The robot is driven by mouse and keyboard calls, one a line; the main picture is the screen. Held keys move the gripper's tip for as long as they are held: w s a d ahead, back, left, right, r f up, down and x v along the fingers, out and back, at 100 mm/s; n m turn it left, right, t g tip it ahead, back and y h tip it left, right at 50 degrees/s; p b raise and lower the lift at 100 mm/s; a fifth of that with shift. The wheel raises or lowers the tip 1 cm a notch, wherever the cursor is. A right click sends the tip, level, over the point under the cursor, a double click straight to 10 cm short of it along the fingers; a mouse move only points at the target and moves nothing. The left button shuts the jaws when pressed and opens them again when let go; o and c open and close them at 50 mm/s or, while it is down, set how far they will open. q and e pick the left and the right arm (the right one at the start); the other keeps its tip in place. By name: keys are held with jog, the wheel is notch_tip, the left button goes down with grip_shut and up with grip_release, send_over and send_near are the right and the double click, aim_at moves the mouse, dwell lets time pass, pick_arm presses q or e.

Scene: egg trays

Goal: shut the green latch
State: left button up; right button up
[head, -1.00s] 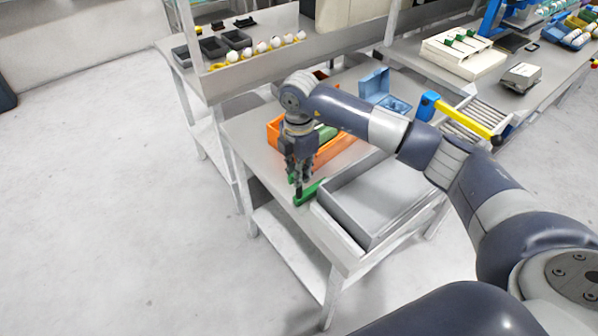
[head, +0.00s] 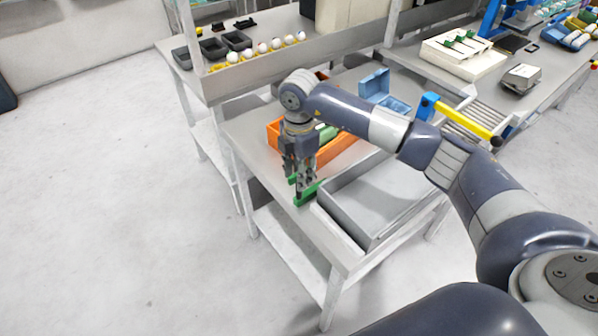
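The green latch (head: 311,194) sits at the near edge of the grey table, beside the corner of a grey tray. My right gripper (head: 300,192) points down right at the latch and covers part of it, with green showing on both sides of the fingers. Whether the fingers touch or grip the latch is too small to tell, and so is their opening. My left gripper is not in view.
An orange bin (head: 338,149) with green content stands just behind the gripper. A grey tray (head: 343,219) lies to the right. A blue open box (head: 375,84) and a yellow-blue bar (head: 462,119) stand farther back. White eggs (head: 276,44) line the back shelf.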

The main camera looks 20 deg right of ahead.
notch_tip(320, 180, up, 12)
dwell(0.4)
jog(key=shift+f, duration=0.1)
